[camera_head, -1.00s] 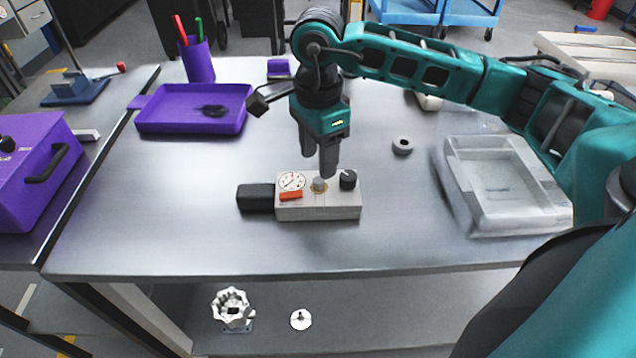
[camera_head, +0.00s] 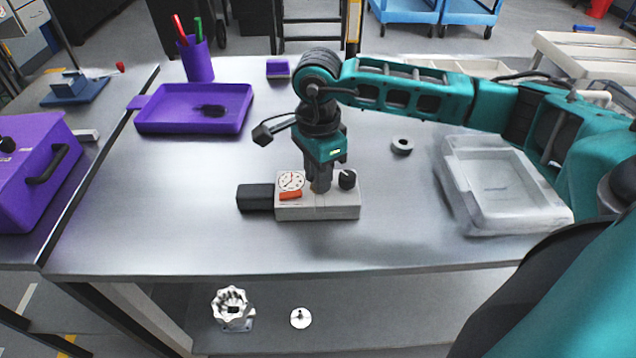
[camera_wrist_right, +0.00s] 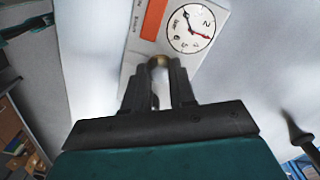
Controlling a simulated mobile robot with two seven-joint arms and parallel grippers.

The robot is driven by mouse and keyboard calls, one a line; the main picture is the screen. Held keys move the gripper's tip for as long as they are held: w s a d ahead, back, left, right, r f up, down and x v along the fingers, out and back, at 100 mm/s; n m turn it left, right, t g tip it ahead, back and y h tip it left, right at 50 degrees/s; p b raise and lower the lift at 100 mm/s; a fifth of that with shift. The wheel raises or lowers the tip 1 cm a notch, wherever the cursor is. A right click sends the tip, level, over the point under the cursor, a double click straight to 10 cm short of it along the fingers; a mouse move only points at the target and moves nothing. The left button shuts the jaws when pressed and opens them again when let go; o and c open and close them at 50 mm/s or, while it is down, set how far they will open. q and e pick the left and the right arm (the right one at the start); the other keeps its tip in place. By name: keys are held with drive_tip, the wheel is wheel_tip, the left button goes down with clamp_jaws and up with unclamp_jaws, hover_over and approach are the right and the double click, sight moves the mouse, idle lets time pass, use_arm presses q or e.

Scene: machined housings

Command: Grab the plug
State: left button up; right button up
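The housing (camera_head: 335,211) is a pale box lying on the metal table, with a round dial (camera_head: 291,181), an orange label (camera_head: 290,195) and a black knob (camera_head: 347,179) on top. Before now, a small grey plug showed between dial and knob; my right gripper (camera_head: 320,188) now covers that spot, pointing down. In the right wrist view, its fingers (camera_wrist_right: 160,75) stand on both sides of a brass-coloured ring (camera_wrist_right: 158,61) on the housing. The plug is mostly hidden between them; I cannot tell whether they press on it. My left gripper is not in view.
A black block (camera_head: 255,197) adjoins the housing's left end. A clear tray (camera_head: 520,222) stands at the right, a purple tray (camera_head: 160,128) at the back left. The table's front middle is clear.

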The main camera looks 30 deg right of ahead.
clamp_jaws()
